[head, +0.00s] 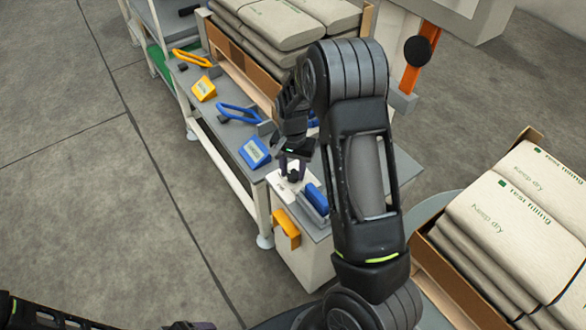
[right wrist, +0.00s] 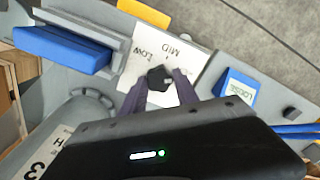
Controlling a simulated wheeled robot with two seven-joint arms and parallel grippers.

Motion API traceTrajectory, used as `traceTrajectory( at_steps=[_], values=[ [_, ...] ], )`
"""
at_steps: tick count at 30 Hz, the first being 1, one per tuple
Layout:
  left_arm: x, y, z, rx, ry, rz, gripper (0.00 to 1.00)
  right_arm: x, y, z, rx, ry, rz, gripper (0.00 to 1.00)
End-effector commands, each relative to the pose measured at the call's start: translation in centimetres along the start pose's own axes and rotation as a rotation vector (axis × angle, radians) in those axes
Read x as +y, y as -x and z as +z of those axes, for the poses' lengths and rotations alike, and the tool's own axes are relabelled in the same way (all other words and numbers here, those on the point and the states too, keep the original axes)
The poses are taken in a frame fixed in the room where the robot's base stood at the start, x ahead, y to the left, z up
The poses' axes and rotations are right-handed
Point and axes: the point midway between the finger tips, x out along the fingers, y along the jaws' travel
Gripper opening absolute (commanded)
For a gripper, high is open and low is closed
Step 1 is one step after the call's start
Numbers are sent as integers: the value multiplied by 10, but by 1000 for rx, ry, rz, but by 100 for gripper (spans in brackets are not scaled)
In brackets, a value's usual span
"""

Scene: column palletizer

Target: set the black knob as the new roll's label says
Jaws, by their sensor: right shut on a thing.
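The black knob (right wrist: 159,77) sits on a white plate (right wrist: 142,62) printed LOW and MID; the rest of the scale is hidden by my gripper. My right gripper (right wrist: 160,88) is shut on the knob, one finger on each side. Which mark the knob points to is unclear. In the head view the gripper (head: 294,163) reaches down onto the knob (head: 293,177) at the bench's near end. In the right wrist view a white label (right wrist: 45,150) shows "3" and "H", partly cut off, beside a grey round part. My left gripper (head: 190,325) barely shows at the bottom edge.
A blue block (head: 316,197) stands right beside the plate, with an orange handle (head: 287,229) on the cabinet's front. A blue labelled box (head: 255,152) and a yellow one (head: 203,90) stand along the bench. Stacked sacks (head: 505,225) fill a carton at right. The floor at left is clear.

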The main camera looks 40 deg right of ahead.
Motion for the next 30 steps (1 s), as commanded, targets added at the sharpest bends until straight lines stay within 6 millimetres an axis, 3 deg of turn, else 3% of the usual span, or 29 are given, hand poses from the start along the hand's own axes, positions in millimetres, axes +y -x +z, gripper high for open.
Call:
traceTrajectory(
  at_steps=[10, 11, 18, 30],
  values=[
    [0, 0, 0, 0, 0, 0, 79, -1, 0, 0, 1, -4, -2, 0],
    [0, 0, 0, 0, 0, 0, 79, -1, 0, 0, 1, -4, -2, 38],
    [0, 0, 0, 0, 0, 0, 79, 0, 0, 0, 0, -3, -1, 57],
    [1, 2, 0, 0, 0, 0, 79, -1, 10, -1, 2, -3, -2, 57]
  ],
)
